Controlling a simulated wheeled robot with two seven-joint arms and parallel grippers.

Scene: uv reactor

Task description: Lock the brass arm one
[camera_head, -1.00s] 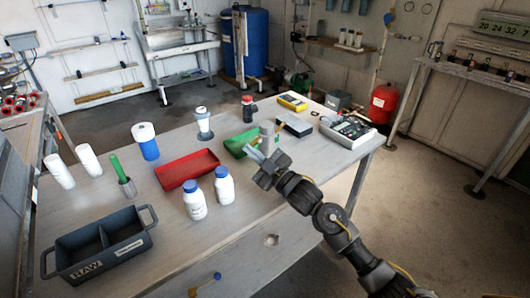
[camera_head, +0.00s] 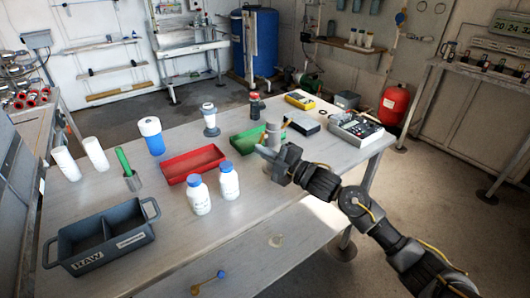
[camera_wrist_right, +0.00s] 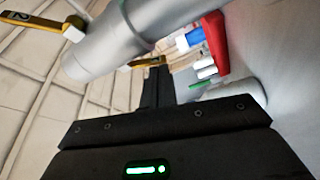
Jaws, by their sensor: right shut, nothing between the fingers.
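A grey upright cylinder (camera_head: 272,136) stands on the table, right of the green tray, with a small brass arm (camera_head: 286,123) at its upper right. In the right wrist view the cylinder (camera_wrist_right: 105,45) is large and slanted. A brass arm marked 2 (camera_wrist_right: 38,21) sticks out at its upper left. Another brass arm (camera_wrist_right: 146,62) shows behind the cylinder's lower edge; I cannot read a number on it. My right gripper (camera_head: 262,151) is shut and empty, just in front of the cylinder. In the wrist view its dark fingers (camera_wrist_right: 157,92) lie close below the cylinder; contact cannot be told.
A red tray (camera_head: 192,164), two white bottles (camera_head: 198,196) with blue caps and a grey two-part RAW bin (camera_head: 101,238) stand left of my right gripper. A green tray (camera_head: 246,140) is close behind it. A meter box (camera_head: 356,128) stands at the right. The front tabletop is mostly clear.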

